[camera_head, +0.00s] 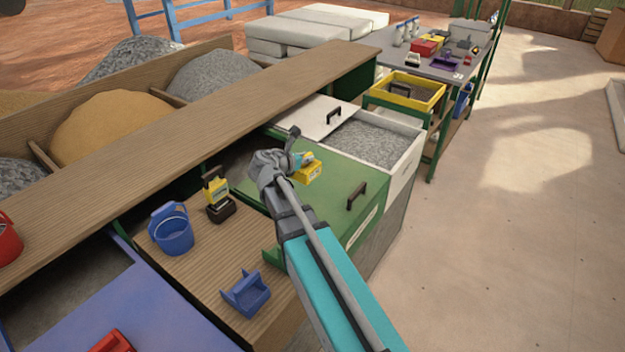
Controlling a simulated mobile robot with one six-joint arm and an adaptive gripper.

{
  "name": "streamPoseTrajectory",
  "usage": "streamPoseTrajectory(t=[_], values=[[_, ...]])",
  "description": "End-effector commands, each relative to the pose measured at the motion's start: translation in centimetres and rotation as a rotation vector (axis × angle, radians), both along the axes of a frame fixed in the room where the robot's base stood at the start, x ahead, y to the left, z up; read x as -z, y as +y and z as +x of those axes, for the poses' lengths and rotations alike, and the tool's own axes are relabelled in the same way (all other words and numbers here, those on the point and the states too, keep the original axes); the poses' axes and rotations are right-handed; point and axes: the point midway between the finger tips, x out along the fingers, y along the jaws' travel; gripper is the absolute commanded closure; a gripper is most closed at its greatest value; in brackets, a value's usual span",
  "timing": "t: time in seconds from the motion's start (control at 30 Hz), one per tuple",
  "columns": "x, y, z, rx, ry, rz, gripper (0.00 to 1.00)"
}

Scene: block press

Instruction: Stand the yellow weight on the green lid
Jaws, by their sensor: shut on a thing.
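The green lid (335,196) covers a green-fronted bin in the middle, with a black handle (356,196) near its right end. A yellow weight (309,174) with a pale label is over the lid, left of that handle. My gripper (297,155) is at the weight's top and shut on it. The jaws are partly hidden by the gripper's own body. The weight looks upright, but I cannot tell whether its base touches the lid. Another yellow block (216,191) with a dark handle is on the wooden bench to the left.
A white lid (318,115) and an open gravel bin (376,143) lie behind the green lid. A yellow tray (408,91) is farther back. The right floor is clear.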

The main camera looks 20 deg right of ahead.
Motion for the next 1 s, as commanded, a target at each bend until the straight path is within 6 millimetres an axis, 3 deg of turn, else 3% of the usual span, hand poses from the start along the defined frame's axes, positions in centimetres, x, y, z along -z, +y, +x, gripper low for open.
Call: streamPoseTrajectory(t=[0.2,0.4,0.77,1.0], values=[[-1.1,0.1,-2.0,-0.008,0.001,-0.002,1.00],[-1.3,0.1,-2.7,-0.012,0.001,-0.002,1.00],[-1.2,0.1,-2.5,-0.012,0.002,-0.002,1.00],[-0.2,-0.5,-0.8,-0.012,0.002,-0.002,1.00]])
